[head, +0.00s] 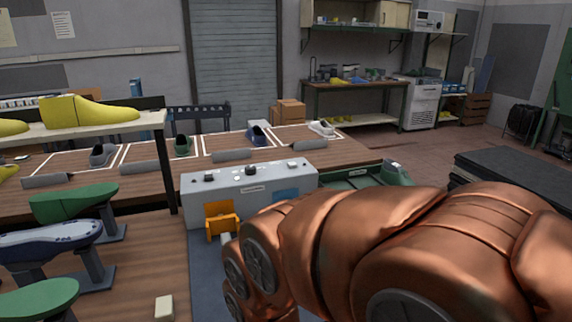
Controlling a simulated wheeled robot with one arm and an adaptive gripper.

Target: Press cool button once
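A grey control box (236,198) stands at the near edge of the wooden bench. Its top carries small dark and light controls, including a dark one at the left (208,178) and another near the middle (250,170). Its front has a small label and a blue panel (286,194). The lettering is too small to read, so I cannot tell which control is the cool button. My copper-coloured arm fills the lower right, in front of the box's lower right side. My gripper is not visible.
An orange fixture (221,218) stands before the box. At left are a shelf with a yellow last (88,112) and green lasts (74,202) on stands. A green tray (352,178) sits right of the box.

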